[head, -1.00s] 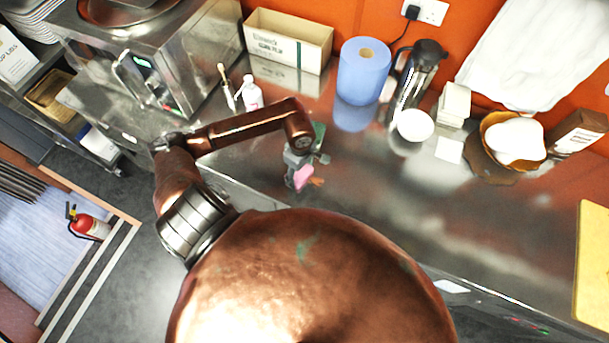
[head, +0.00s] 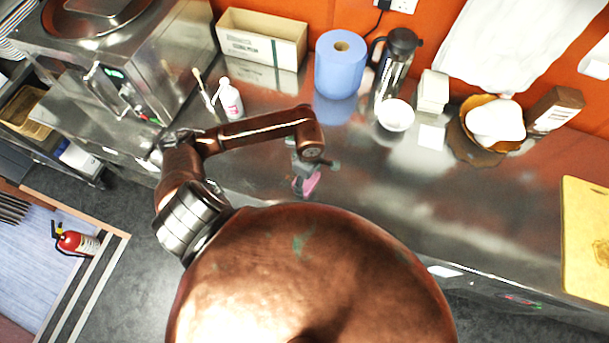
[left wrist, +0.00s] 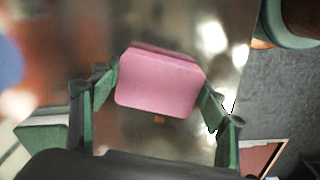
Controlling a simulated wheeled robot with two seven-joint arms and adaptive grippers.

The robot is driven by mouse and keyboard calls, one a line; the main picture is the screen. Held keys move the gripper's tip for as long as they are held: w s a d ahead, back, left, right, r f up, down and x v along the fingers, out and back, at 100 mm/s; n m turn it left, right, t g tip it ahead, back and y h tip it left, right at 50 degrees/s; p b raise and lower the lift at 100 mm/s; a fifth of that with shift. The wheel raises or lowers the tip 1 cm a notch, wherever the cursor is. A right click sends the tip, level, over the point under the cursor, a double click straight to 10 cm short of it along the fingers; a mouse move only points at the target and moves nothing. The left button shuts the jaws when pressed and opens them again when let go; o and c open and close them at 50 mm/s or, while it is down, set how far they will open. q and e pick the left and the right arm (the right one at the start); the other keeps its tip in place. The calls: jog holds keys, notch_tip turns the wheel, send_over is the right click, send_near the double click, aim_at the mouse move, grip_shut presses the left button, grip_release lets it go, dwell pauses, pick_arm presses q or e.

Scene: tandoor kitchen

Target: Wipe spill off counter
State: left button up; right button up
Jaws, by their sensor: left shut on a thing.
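A pink sponge (head: 312,184) is held in my left gripper (head: 304,180), low over the steel counter (head: 385,205) near its front edge. In the left wrist view the green fingers of my left gripper (left wrist: 157,98) are shut on the sides of the sponge (left wrist: 160,82). I cannot tell whether the sponge touches the counter. A small orange-brown mark (left wrist: 159,118), possibly the spill, shows just below the sponge in the left wrist view. No spill stands out in the head view, where my arm and body cover part of the counter. My right gripper is not in view.
Along the back stand a cardboard box (head: 262,38), blue paper roll (head: 340,65), dark flask (head: 396,65), white bowl (head: 395,115) and basket (head: 470,140). A white bottle (head: 230,100) stands left, a yellow board (head: 585,225) lies right. The middle counter is clear.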

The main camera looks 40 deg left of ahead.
pick_arm(q)
notch_tip(320, 180, up, 3)
jog(key=shift+w+f, duration=0.1)
jog(key=shift+f, duration=0.1)
jog(key=shift+s+a+r+p, duration=0.1)
jog(key=shift+s+r+p, duration=0.1)
jog(key=shift+r+p, duration=1.35)
jog(key=shift+r, duration=1.3)
